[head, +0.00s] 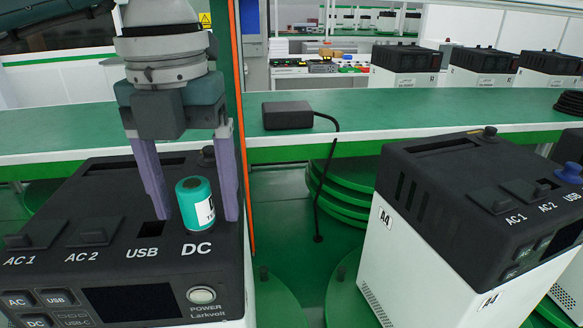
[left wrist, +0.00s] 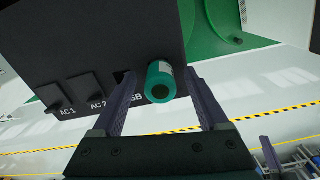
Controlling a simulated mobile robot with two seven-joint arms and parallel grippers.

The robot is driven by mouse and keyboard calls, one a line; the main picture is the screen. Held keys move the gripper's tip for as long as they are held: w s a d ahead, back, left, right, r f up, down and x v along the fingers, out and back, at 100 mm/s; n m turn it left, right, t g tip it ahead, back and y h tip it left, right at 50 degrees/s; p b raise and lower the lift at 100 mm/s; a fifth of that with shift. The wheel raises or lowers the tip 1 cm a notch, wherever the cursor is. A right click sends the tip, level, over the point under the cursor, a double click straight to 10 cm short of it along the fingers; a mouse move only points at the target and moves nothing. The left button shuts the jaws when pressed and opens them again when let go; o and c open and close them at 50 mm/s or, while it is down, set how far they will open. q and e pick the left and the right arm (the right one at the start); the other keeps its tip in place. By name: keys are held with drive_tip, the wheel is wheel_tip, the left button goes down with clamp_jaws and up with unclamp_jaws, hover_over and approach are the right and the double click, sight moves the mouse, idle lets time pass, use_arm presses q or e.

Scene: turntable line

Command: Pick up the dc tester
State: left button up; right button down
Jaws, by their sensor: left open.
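The DC tester is a teal cylinder with a white label (head: 196,204). It stands at the DC spot on top of the near-left black and white power unit (head: 120,225). My left gripper (head: 197,215) points down with its purple fingers open, one on each side of the tester. In the left wrist view the tester (left wrist: 160,84) shows end-on between the two fingers (left wrist: 157,95), with a visible gap on the left and a smaller one on the right.
A second unit marked A4 (head: 405,255) stands at the right with a blue plug (head: 569,172) on top. A black adapter (head: 287,115) lies on the green bench (head: 380,115) behind, its cable hanging down. An orange vertical edge (head: 241,130) runs close beside my left gripper.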

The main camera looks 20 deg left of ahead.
use_arm(q)
drive_tip(key=shift+f, duration=0.15)
drive_tip(key=shift+c, duration=0.2)
clamp_jaws()
idle(0.3)
